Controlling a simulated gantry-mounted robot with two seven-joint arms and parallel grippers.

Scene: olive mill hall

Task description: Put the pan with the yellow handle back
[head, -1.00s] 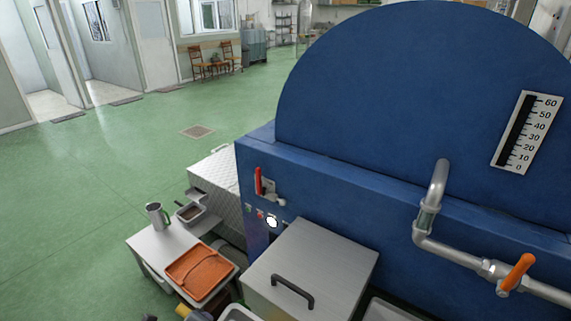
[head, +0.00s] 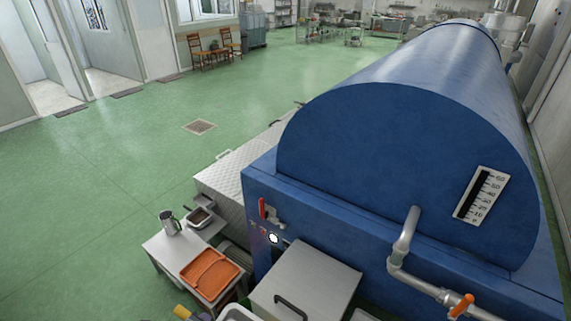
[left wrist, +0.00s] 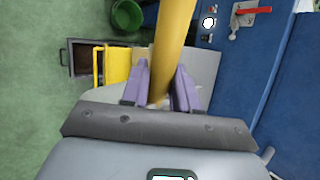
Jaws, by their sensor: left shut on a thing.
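My left gripper (left wrist: 160,92), with purple fingers, is shut on a thick yellow handle (left wrist: 172,48) in the left wrist view. The handle runs up out of the top of that view. The pan itself is not clearly visible there. In the head view only the end of the yellow handle (head: 182,312) and a bit of my left gripper (head: 201,317) show at the bottom edge, beside the low table. My right gripper is not in view.
A low table (head: 158,245) carries an orange tray (head: 225,283), a metal jug (head: 169,224) and a small tray with brown contents (head: 200,217). The big blue machine (head: 390,160) and a steel lidded box (head: 320,280) stand right of it. Green floor at left is clear.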

